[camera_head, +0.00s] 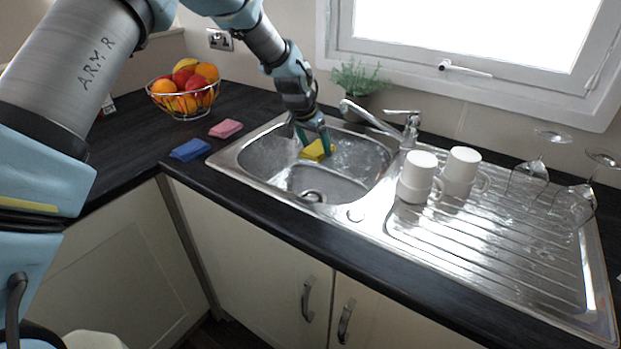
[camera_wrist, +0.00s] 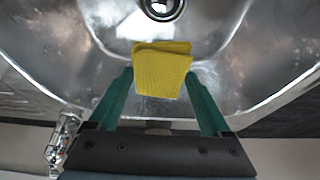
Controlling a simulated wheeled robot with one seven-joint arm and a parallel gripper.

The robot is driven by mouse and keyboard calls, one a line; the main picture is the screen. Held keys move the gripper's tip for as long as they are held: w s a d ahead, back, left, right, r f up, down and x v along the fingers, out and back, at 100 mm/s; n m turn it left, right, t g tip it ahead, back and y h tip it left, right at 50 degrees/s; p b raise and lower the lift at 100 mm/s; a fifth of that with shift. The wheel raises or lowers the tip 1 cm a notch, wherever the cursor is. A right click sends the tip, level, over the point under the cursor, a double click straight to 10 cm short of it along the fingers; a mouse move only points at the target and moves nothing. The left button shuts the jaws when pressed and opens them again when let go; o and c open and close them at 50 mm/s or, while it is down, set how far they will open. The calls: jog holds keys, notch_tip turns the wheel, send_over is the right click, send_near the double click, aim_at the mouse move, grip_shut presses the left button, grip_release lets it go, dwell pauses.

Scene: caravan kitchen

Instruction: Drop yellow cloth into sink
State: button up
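The yellow cloth (camera_head: 314,151) is inside the steel sink (camera_head: 262,157), towards the back of the bowl. My gripper (camera_head: 315,150) reaches down into the bowl from above, its fingers at the cloth. In the wrist view my gripper's two green fingers (camera_wrist: 160,74) stand apart, with the folded cloth (camera_wrist: 162,72) between or just beyond their tips. The tips come close to the cloth's side edges. I cannot tell whether they press on it or whether it rests on the sink. The drain (camera_wrist: 161,6) is beyond the cloth.
A blue cloth (camera_head: 190,150) and a pink cloth (camera_head: 225,129) lie on the dark counter left of the sink. A fruit basket (camera_head: 184,95) stands behind them. The tap (camera_head: 372,116) is behind the bowl. White mugs (camera_head: 416,177) and upturned glasses (camera_head: 528,180) stand on the drainer.

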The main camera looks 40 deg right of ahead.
jog(key=shift+o, duration=1.2)
jog(key=shift+r, duration=0.1)
jog(key=w+b+v, duration=0.1)
jog(key=b+v, duration=0.2)
jog(key=v, duration=0.7)
jog(key=shift+s+a+r, duration=0.25)
jog(key=shift+s, duration=0.25)
